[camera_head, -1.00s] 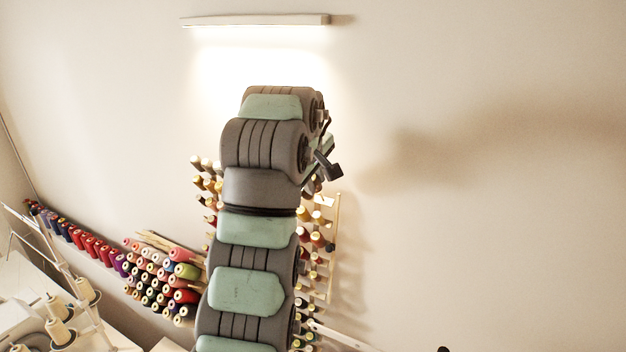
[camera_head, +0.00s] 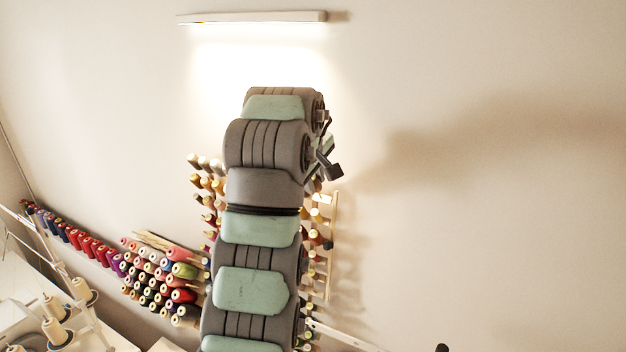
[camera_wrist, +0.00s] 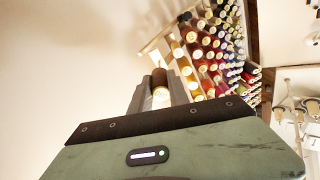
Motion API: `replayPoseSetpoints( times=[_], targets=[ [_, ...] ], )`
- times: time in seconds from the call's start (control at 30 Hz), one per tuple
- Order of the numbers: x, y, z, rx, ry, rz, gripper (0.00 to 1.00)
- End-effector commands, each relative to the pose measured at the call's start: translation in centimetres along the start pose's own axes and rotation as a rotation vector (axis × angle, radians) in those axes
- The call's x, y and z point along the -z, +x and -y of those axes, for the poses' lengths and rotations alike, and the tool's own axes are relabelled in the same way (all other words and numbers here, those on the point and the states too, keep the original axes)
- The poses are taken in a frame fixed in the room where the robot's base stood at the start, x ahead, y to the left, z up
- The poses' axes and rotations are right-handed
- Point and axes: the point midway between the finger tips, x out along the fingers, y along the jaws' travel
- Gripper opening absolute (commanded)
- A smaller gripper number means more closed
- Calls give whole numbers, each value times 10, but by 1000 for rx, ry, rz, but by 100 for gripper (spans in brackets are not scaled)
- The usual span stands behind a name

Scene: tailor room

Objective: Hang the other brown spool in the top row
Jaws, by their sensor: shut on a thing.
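In the wrist view my gripper (camera_wrist: 161,84) is shut on a brown spool (camera_wrist: 158,76), which sits between the two grey fingers with its pale end toward the camera. The wall rack (camera_head: 332,250) stands behind my arm in the head view, and its wooden frame also shows in the wrist view (camera_wrist: 153,45). Spools in several colours hang on it in rows. The held spool appears beside the rack's edge in the wrist view; I cannot tell the gap between them. In the head view my arm hides the rack's middle, my gripper and the held spool.
A cluster of coloured cones (camera_head: 165,280) and a row of red and blue cones (camera_head: 85,240) lie left of my arm. A lamp (camera_head: 255,18) is on the wall above. The wall at right is bare.

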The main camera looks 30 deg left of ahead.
Motion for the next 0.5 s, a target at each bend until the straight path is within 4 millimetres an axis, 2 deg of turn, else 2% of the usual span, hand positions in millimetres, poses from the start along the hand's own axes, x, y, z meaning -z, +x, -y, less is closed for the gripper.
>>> replayPoseSetpoints(
  times=[0.5],
  targets=[
    [-2, 13, 0, -1, 0, 0, 0]
  ],
)
